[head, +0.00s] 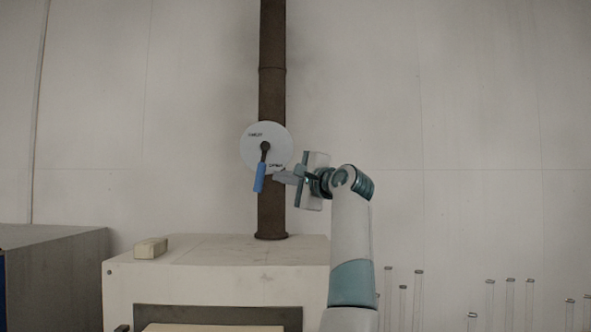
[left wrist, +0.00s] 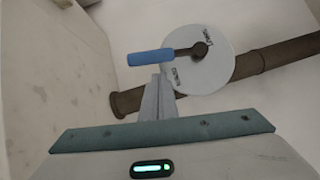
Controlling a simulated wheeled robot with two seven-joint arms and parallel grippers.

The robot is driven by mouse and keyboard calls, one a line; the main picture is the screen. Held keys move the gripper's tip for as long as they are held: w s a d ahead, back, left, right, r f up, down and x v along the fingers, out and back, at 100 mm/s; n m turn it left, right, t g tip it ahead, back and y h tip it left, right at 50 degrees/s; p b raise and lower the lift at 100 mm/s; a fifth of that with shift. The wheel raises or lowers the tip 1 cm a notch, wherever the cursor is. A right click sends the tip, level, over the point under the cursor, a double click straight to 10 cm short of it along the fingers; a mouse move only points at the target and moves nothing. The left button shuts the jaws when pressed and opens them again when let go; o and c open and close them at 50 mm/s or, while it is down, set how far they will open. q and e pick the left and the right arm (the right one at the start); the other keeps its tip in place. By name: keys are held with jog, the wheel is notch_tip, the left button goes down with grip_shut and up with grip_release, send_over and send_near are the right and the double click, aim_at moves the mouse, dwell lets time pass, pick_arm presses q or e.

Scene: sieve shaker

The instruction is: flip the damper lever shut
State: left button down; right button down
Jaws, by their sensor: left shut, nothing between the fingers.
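The damper lever has a blue handle (head: 259,178) and a dark arm, and hangs nearly straight down from its pivot, slightly to the left. It turns on a round pale disc (head: 251,148) on the brown pipe. The disc has two small labels, one upper left and one lower right, too small to read surely. My left gripper (head: 279,177) is shut and empty, just right of the handle and pointing left. In the left wrist view its fingertips (left wrist: 156,82) lie close beside the blue handle (left wrist: 150,57). I cannot tell whether they touch. My right gripper is out of view.
The brown pipe (head: 272,90) rises from a white cabinet (head: 210,250) against the wall. A small beige block (head: 151,248) lies on the cabinet top. Several clear tubes (head: 510,300) stand at the lower right. A grey box (head: 60,260) is at the left.

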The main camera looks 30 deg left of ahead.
pick_arm(q)
jog(key=shift+s+a+r+p, duration=0.2)
jog(key=shift+s+a+p, duration=0.2)
jog(key=shift+a, duration=0.4)
